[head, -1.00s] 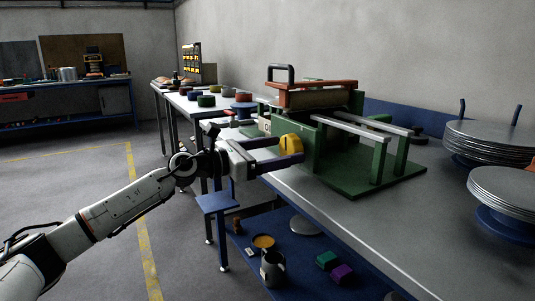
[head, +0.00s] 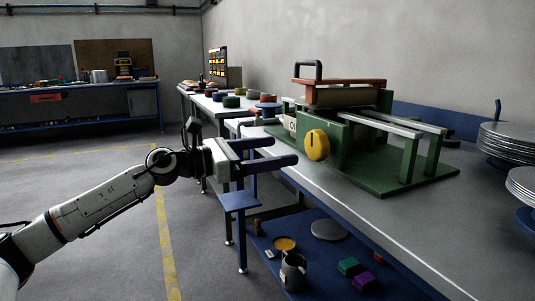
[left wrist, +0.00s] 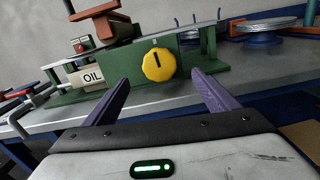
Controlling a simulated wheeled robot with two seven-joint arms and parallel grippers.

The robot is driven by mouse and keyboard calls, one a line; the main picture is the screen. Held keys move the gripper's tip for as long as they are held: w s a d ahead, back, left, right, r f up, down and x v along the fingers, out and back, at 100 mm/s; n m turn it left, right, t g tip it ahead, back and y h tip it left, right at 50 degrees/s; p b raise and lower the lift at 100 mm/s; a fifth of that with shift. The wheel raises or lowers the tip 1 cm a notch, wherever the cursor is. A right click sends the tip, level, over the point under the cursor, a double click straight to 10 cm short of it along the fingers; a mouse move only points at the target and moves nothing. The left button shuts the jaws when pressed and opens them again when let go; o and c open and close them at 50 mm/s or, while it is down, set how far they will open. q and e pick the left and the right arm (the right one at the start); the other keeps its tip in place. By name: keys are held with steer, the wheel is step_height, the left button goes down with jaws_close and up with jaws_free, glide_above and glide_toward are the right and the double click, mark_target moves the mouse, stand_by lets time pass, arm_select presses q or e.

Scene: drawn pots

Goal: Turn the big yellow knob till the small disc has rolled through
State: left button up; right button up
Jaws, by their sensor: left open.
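The big yellow knob (head: 317,145) is on the near side of a green machine (head: 350,150) on the bench. In the left wrist view the knob (left wrist: 158,66) faces me, and its dark mark points straight up. My left gripper (head: 295,149) is open and empty, with two dark purple fingers, just left of the knob in the head view. In the left wrist view the knob appears between and beyond the fingertips (left wrist: 160,80), apart from them. Two pale rails (head: 395,120) run right from the machine's red-topped roller part (head: 340,93). I cannot make out the small disc. My right gripper is not in view.
Stacks of metal plates (head: 508,142) stand at the bench's right. An "OIL" box (left wrist: 92,77) sits by the machine's left end. A small blue platform (head: 238,200) stands below my gripper. The lower shelf holds a mug (head: 293,270) and coloured blocks. The floor at left is clear.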

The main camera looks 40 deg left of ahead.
arm_select(q)
steer(key=shift+s+a, duration=0.25)
steer(key=shift+s, duration=0.25)
steer(key=shift+f, duration=0.1)
